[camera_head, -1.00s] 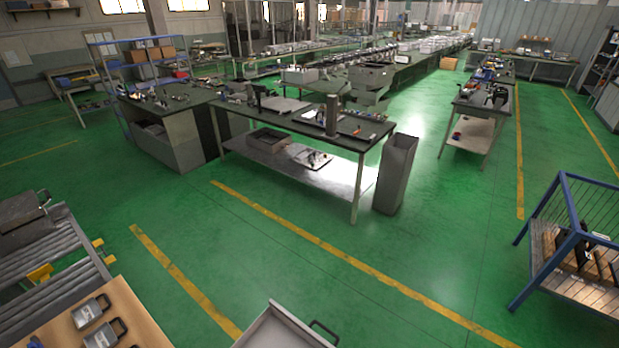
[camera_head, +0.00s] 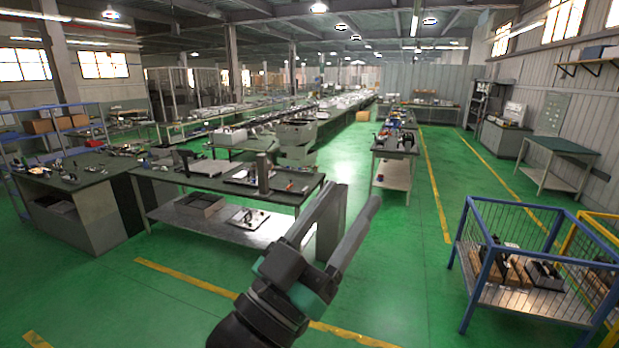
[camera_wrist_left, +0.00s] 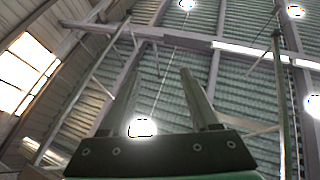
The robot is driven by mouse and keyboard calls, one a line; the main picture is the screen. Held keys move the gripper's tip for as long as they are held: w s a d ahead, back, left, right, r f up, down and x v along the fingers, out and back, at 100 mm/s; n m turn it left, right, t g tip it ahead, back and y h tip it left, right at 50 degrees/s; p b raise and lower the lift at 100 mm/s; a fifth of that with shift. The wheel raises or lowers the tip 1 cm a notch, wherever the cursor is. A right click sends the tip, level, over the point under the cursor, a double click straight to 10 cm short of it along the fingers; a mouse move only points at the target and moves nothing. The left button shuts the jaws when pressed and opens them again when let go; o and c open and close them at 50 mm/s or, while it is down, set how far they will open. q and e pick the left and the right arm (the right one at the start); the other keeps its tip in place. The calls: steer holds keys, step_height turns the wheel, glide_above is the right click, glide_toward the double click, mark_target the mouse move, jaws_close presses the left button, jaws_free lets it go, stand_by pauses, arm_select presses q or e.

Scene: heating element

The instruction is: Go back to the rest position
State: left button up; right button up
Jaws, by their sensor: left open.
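My left gripper (camera_head: 352,222) is raised in the lower middle of the head view, with its two grey fingers pointing up and to the right. The fingers are apart and nothing is between them. In the left wrist view the two fingers (camera_wrist_left: 160,98) stand apart against the ceiling, and the space between them is empty. My right gripper is in neither view.
A workbench (camera_head: 222,184) with tools stands behind the gripper to the left. A blue wire-sided cart (camera_head: 523,294) holding parts is at the right. Open green floor (camera_head: 405,262) with yellow lines lies between them.

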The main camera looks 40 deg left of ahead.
arm_select(q)
steer(key=s+d+r+t+h, duration=0.2)
steer(key=s+r+t, duration=0.1)
steer(key=s+r, duration=0.6)
steer(key=shift+d+r+m+t, duration=0.15)
steer(key=shift+d+m+t, duration=0.15)
steer(key=shift+m, duration=0.1)
